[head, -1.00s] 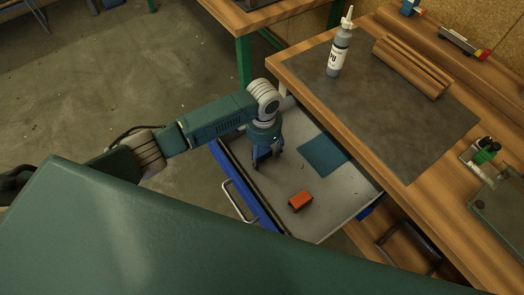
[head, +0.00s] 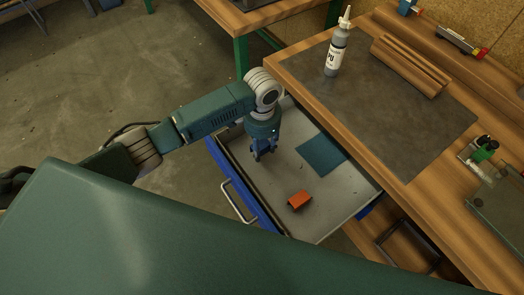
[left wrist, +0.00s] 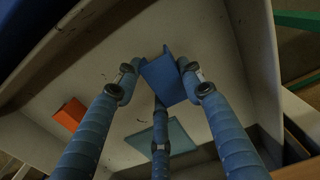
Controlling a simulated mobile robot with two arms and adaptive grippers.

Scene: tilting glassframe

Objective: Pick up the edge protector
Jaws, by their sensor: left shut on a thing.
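My left gripper (head: 263,155) points down into the open drawer (head: 322,222). In the left wrist view its blue fingers (left wrist: 160,84) are shut on a blue angled piece, the blue edge protector (left wrist: 168,76). The piece sits between the fingertips near the drawer's pale floor; whether it still touches the floor I cannot tell. In the head view the gripper hides it. A similar orange edge protector (head: 299,200) lies in the drawer, apart from the gripper; it also shows in the left wrist view (left wrist: 70,114). My right gripper is not in view.
A flat teal sheet (head: 321,155) lies in the drawer beside the gripper. Drawer walls surround the gripper, and the workbench (head: 398,192) edge overhangs the drawer's right side. A white-labelled bottle (head: 338,50) and wooden strips (head: 411,66) are on the bench mat.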

